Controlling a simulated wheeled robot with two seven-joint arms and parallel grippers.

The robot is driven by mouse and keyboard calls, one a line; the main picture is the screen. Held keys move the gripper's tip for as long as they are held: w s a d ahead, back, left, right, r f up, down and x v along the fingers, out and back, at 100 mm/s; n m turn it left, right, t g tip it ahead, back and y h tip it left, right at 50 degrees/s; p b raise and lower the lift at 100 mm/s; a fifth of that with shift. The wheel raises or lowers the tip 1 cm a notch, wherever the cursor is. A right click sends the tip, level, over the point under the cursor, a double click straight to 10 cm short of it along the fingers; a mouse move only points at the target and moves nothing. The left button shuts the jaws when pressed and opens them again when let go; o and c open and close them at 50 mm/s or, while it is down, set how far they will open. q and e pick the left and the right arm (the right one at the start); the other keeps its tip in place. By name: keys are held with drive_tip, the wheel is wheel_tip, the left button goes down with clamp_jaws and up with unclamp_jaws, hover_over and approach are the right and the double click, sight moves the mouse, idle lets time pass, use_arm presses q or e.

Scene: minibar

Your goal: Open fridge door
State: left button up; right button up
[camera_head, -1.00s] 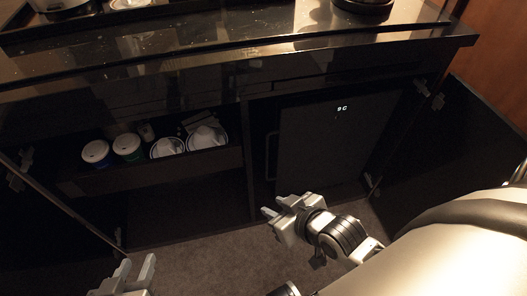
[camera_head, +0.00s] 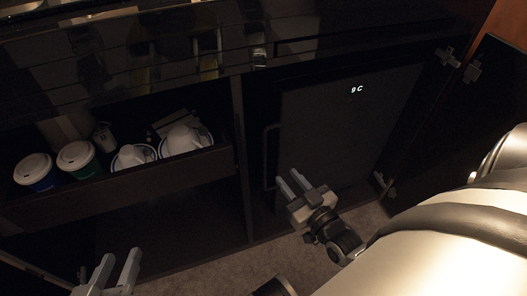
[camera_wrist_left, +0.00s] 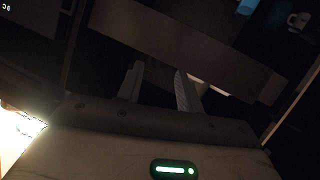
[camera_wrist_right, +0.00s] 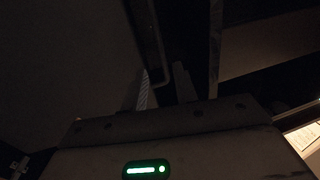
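The fridge door (camera_head: 345,125) is a dark panel with a lit "9 C" display, closed inside the right cabinet bay. Its slim vertical handle (camera_head: 268,155) runs along the door's left edge. My right gripper (camera_head: 290,180) is open and empty, just in front of the door near the handle's lower end. In the right wrist view the handle (camera_wrist_right: 154,45) appears ahead, its lower end between the two fingers (camera_wrist_right: 163,88); contact cannot be told. My left gripper (camera_head: 117,265) is open and empty, low at the left before the lower cabinet space.
An open drawer (camera_head: 130,190) at the left holds lidded cups (camera_head: 75,156) and white cups (camera_head: 185,138). A cabinet door (camera_head: 490,120) stands open at the right. A divider (camera_head: 241,160) separates the bays. Carpet (camera_head: 225,268) lies below.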

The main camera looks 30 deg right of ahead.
sight(266, 152)
drive_tip(key=w+b, duration=0.2)
drive_tip(key=w, duration=1)
drive_tip(key=shift+d+b, duration=0.2)
drive_tip(key=shift+b, duration=0.2)
use_arm(q)
drive_tip(key=shift+w+d+r+n+t+h, duration=0.15)
drive_tip(key=shift+d+r+n+t+h, duration=0.25)
drive_tip(key=shift+d+r+t+h, duration=0.15)
drive_tip(key=shift+r, duration=0.1)
use_arm(e)
clamp_jaws()
